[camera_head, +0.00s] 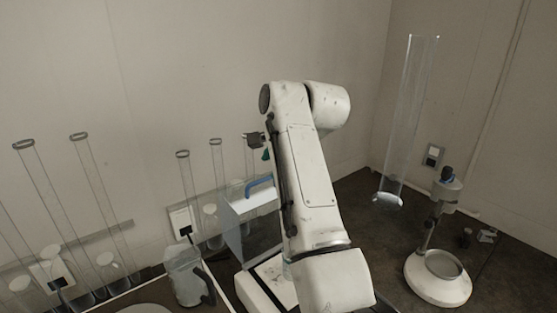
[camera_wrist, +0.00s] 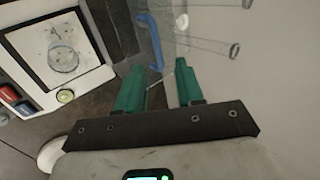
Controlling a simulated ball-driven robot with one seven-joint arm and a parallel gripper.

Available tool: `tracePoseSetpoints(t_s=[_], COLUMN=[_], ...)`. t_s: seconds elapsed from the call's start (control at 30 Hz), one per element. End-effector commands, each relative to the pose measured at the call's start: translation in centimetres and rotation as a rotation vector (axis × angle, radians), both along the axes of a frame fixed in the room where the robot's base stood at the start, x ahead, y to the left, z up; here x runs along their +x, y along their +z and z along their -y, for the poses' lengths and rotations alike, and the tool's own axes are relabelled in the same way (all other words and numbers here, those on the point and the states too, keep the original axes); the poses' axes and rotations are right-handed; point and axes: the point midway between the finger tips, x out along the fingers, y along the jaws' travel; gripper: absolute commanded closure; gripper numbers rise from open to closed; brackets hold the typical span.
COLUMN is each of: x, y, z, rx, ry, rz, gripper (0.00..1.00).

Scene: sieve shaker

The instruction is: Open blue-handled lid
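The blue handle (camera_head: 259,186) sits on the upper edge of a pale, partly see-through lid (camera_head: 234,232) above a white device (camera_head: 262,297). In the wrist view the blue handle (camera_wrist: 151,40) runs from the top edge down towards the gap between my fingertips. My gripper (camera_wrist: 160,68) is open, with two green fingers apart and nothing held. In the head view my gripper (camera_head: 266,154) is mostly behind my arm, a little above the handle. I cannot tell whether a finger touches the handle. My arm hides the lid's right side.
A clear beaker (camera_wrist: 63,58) stands on the device's pale plate. A jug (camera_head: 184,277) stands left of it, with several tall tubes (camera_head: 95,185) behind. The dark table between is free.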

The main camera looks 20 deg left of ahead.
Motion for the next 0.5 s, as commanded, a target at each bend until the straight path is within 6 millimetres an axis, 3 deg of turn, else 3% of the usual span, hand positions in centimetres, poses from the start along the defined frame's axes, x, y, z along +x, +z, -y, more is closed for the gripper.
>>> tracePoseSetpoints(t_s=[0.2, 0.5], x=[-0.8, -0.9], y=[1.7, 2.0], z=[1.0, 1.2], rx=[0.002, 0.002], ry=[0.001, 0.000], rz=[0.001, 0.001], gripper=[0.63, 0.63])
